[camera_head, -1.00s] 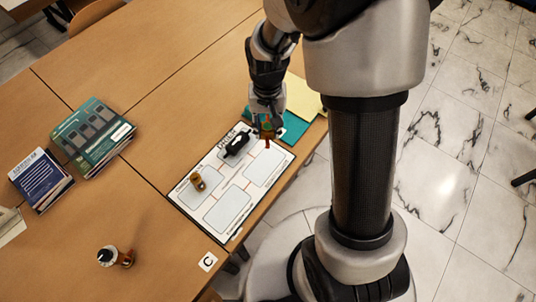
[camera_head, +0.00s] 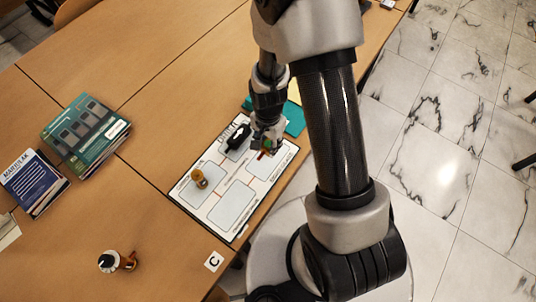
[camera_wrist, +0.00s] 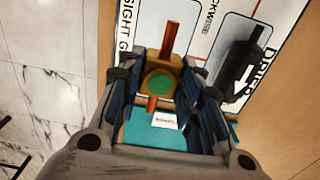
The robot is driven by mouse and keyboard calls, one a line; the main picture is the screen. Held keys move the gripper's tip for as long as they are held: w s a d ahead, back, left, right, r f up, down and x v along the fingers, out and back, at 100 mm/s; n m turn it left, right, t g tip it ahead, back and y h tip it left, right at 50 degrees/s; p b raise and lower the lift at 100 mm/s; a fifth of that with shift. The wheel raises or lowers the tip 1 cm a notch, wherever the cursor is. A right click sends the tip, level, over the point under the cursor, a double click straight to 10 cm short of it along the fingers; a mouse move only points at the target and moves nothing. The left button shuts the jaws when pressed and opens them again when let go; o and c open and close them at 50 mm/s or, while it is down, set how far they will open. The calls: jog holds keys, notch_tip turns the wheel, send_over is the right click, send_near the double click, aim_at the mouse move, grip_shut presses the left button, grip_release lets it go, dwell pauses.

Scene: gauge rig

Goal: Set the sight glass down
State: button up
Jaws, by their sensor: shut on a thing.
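The sight glass (camera_wrist: 161,84) is a brass body with a green round window and copper pipe stubs. My gripper (camera_head: 264,149) is shut on it; in the wrist view it sits between the two fingers (camera_wrist: 161,95). In the head view, the sight glass (camera_head: 263,154) is mostly hidden by the gripper, with a reddish stub showing over the mat's right-hand box. The white mat (camera_head: 232,208) has outlined boxes. Its printed "SIGHT G..." shows near the copper stub in the wrist view. I cannot tell whether the sight glass touches the mat.
A black part with a white arrow (camera_head: 238,137) lies on the mat left of my gripper, and a brass part (camera_head: 199,178) stands in another box. A teal sheet (camera_head: 294,120) lies beyond.

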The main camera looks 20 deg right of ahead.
jog(key=shift+f+b, duration=0.8)
jog(key=shift+f, duration=2.35)
jog(key=shift+f, duration=0.2)
jog(key=o, duration=1.2)
jog(key=shift+r, duration=0.15)
notch_tip(320, 180, up, 12)
jog(key=p, duration=0.4)
notch_tip(320, 180, up, 7)
jog(key=n, duration=0.2)
send_over(268, 158)
jog(key=s+r+n+t, duration=0.2)
jog(key=s+r+n, duration=0.15)
jog(key=r, duration=0.55)
jog(key=s+r+n+t, duration=0.15)
jog(key=s+r, duration=0.25)
jog(key=r, duration=0.5)
jog(key=s+r+n, duration=0.1)
jog(key=s, duration=0.1)
jog(key=s+r+n, duration=0.1)
jog(key=s+r, duration=0.1)
jog(key=s, duration=0.1)
jog(key=s+r+n+t, duration=0.1)
jog(key=s, duration=0.1)
jog(key=shift+s+r+n, duration=0.25)
jog(key=shift+s+n, duration=0.05)
jog(key=shift+n, duration=0.1)
